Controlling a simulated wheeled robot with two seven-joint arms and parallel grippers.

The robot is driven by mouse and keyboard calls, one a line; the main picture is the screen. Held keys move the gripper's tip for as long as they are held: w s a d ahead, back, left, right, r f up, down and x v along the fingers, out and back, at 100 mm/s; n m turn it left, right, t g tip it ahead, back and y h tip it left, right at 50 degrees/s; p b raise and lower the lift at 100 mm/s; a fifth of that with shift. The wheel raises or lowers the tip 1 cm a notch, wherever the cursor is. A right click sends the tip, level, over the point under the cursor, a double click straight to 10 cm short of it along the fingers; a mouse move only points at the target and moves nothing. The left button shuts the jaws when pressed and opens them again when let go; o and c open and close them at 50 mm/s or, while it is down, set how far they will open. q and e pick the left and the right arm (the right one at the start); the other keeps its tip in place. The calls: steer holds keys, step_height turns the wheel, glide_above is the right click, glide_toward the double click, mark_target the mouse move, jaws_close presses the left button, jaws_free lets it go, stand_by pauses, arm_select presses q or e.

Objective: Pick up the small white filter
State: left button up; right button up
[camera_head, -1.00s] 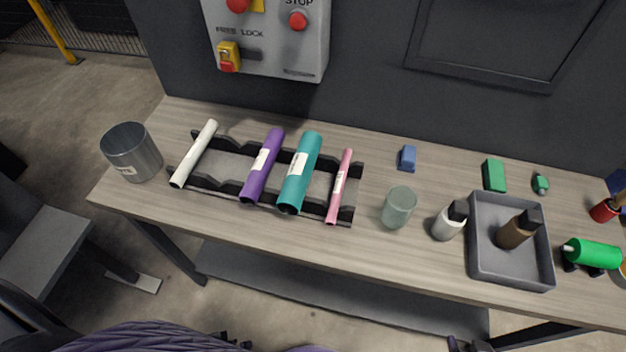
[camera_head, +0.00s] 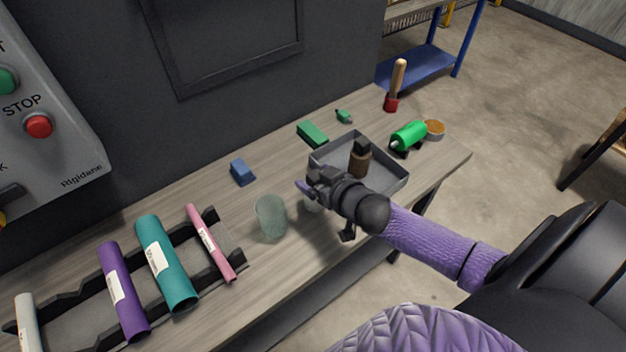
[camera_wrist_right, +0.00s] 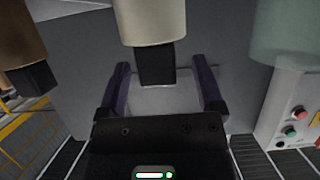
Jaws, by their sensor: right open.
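A small white cylinder with a black cap (camera_wrist_right: 152,22) shows inverted in the right wrist view, its cap lying between my right gripper's fingers. In the head view, only a sliver of its white body (camera_head: 312,205) shows below my right gripper (camera_head: 306,187). My right gripper is open, with one finger on each side of the cap in the right wrist view (camera_wrist_right: 160,68); contact cannot be told. A white tube (camera_head: 27,325) lies on the dark rack (camera_head: 70,332) at lower left, partly cut off. My left gripper is not in view.
A frosted glass (camera_head: 270,217) stands left of my right gripper. A grey tray (camera_head: 390,182) with a brown bottle (camera_head: 359,160) is close on the right. Blue (camera_head: 242,172) and green (camera_head: 312,134) blocks lie behind. Purple, teal and pink tubes lie on the rack.

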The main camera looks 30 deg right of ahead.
steer(key=x, duration=0.2)
steer(key=shift+w+f, duration=0.3)
jaws_close()
